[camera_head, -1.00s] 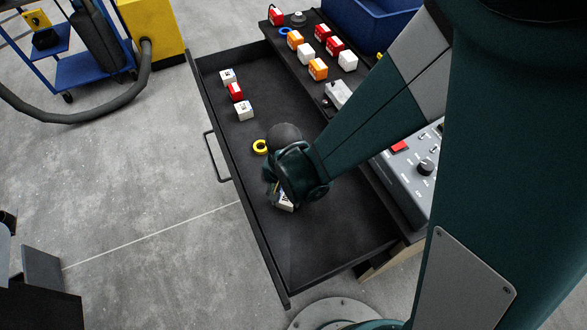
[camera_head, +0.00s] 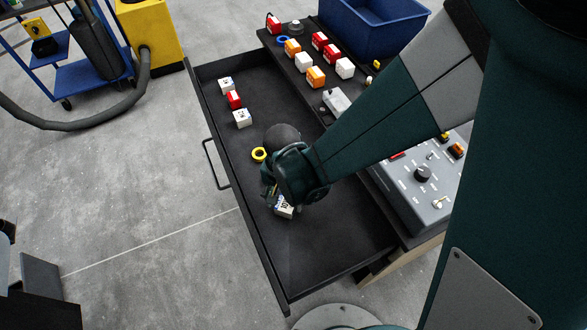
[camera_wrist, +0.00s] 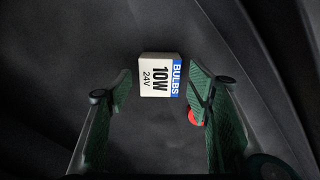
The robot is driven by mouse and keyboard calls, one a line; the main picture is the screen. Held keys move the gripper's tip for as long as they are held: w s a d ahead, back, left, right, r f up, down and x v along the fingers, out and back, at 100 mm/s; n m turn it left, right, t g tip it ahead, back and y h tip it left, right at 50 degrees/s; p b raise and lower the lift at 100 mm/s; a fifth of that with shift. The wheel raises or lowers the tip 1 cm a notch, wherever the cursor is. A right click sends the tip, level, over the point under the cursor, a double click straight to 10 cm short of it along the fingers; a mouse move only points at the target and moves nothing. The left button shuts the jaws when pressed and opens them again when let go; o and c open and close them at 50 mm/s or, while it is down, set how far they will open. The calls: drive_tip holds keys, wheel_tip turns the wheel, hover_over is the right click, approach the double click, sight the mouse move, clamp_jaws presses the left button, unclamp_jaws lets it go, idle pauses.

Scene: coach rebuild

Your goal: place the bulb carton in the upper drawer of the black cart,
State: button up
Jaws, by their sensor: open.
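The bulb carton (camera_head: 284,211) is a small white box in the open black drawer (camera_head: 325,255), on its dark floor. In the wrist view the bulb carton (camera_wrist: 160,77) shows a blue band and the print "BULBS 10W 24V". My gripper (camera_head: 276,198) is above the carton and hides part of it in the head view. In the wrist view my gripper (camera_wrist: 160,92) is open, with the carton between its fingertips and visible gaps on both sides. I cannot tell how far above the drawer floor the fingertips are.
Several boxes (camera_head: 317,76) stand on the cart top, beside a blue bin (camera_head: 372,28) and a grey control panel (camera_head: 425,185). The drawer's front part is clear.

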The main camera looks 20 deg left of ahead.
sight(285, 204)
wheel_tip(285, 204, up, 10)
drive_tip(key=p, duration=0.2)
drive_tip(key=shift+f, duration=0.25)
idle(0.8)
drive_tip(key=w+d+r+t, duration=0.1)
drive_tip(key=w+d+r, duration=0.2)
drive_tip(key=d+r, duration=0.25)
drive_tip(key=w+d+r+t+y, duration=0.1)
drive_tip(key=w+d+r, duration=0.25)
drive_tip(key=d, duration=0.35)
drive_tip(key=w+d+r+t, duration=0.1)
drive_tip(key=w+d+r, duration=0.1)
drive_tip(key=d+r, duration=0.4)
drive_tip(key=s+d+r+t, duration=0.2)
drive_tip(key=d+r, duration=0.2)
drive_tip(key=d, duration=0.6)
drive_tip(key=s+d+r+t+h, duration=0.1)
drive_tip(key=d+r, duration=0.3)
drive_tip(key=d, duration=0.7)
drive_tip(key=shift+s+d+t, duration=0.3)
drive_tip(key=shift+s+t, duration=0.15)
drive_tip(key=shift+t, duration=0.15)
